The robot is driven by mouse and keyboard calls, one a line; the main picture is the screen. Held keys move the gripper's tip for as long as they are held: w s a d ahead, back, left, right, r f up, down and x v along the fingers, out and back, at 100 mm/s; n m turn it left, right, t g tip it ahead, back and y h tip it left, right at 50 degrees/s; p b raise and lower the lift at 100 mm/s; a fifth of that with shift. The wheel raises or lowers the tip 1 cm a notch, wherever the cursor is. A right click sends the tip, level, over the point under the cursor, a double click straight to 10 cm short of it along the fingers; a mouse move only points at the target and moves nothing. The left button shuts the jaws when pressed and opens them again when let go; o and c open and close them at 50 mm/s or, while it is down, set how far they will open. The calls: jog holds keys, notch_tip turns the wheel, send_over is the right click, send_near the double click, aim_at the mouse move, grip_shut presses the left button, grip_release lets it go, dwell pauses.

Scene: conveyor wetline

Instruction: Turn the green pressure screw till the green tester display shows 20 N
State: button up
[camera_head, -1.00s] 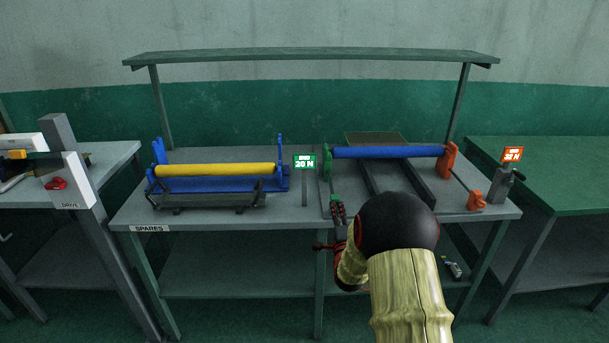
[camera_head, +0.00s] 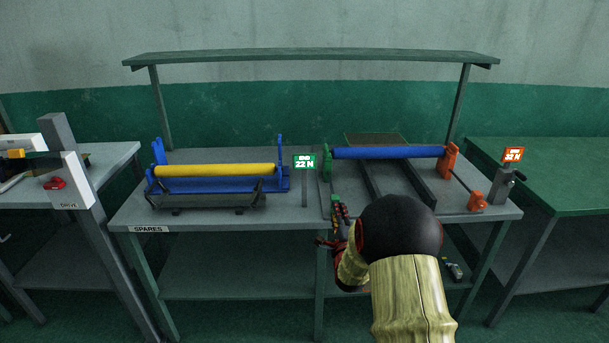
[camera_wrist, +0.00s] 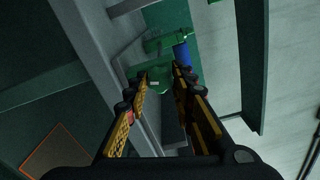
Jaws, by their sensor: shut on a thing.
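The green tester display (camera_head: 305,162) stands on a post at the middle of the bench and reads 22 N. The green pressure screw (camera_wrist: 160,74) shows between my fingertips in the wrist view, with a green bracket behind it. In the head view the screw is small and mostly covered by the fingers. My gripper (camera_head: 340,211) is shut on the screw at the bench's front edge; it also shows in the wrist view (camera_wrist: 161,83). The blue roller (camera_head: 388,152) runs from the green bracket (camera_head: 326,163) to an orange bracket (camera_head: 450,160).
The orange display (camera_head: 513,154) reads 32 N, beside an orange knob (camera_head: 477,201). A yellow roller (camera_head: 215,170) rests in a blue stand on the left, behind a dark rack. A shelf (camera_head: 310,55) spans above the bench (camera_head: 270,215).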

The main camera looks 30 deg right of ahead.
jog(key=shift+f+n, duration=0.1)
jog(key=shift+n, duration=1.6)
jog(key=o, duration=0.8)
jog(key=v, duration=0.6)
